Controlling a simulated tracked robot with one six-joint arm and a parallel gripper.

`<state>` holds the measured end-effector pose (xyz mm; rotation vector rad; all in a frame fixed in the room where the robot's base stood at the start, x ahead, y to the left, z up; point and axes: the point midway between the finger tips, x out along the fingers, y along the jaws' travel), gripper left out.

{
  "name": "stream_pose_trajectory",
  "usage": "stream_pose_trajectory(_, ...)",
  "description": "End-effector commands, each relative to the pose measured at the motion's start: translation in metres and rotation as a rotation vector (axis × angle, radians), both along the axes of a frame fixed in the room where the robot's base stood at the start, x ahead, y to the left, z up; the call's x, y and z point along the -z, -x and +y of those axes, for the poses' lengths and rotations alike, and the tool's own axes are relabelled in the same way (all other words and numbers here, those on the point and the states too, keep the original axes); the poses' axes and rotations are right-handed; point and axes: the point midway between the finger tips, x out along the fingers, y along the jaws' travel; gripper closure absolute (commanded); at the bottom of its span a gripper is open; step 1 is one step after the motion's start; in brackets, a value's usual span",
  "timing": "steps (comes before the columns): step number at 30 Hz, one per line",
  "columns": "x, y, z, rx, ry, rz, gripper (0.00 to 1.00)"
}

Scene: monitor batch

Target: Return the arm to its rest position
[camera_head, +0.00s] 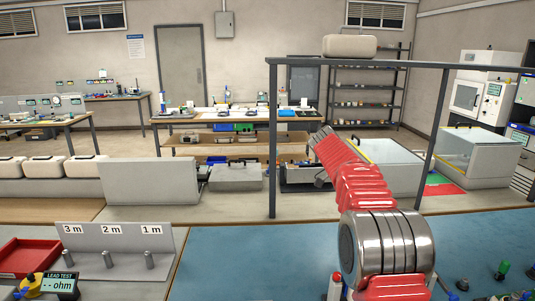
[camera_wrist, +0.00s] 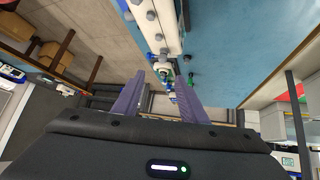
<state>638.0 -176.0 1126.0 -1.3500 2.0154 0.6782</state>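My arm shows in the head view as red links with a large silver joint. It rises from the bottom right over the blue mat (camera_head: 230,262) and leans up and to the left. I cannot make out my gripper clearly in the head view. In the wrist view my gripper (camera_wrist: 159,78) has two purple-grey fingers standing apart, with nothing held between them. Beyond the fingers, the wrist view shows small green and blue items, too small to name.
A dark metal frame (camera_head: 272,150) stands behind the mat, its bar crossing above my arm. At left are a stand (camera_head: 85,240) labelled 3 m, 2 m, 1 m, a red tray (camera_head: 22,262) and a lead tester (camera_head: 60,286). Small connectors (camera_head: 503,268) are at right. The mat's left part is clear.

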Motion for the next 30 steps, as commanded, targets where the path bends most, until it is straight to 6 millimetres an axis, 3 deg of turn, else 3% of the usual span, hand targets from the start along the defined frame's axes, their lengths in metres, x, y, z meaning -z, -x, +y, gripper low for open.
stream_pose_trajectory(13,-0.036,0.053,0.029,-0.378,-0.215,0.079,0.61)
stream_pose_trajectory(30,-0.049,0.140,0.075,-0.871,-0.397,0.132,0.61)
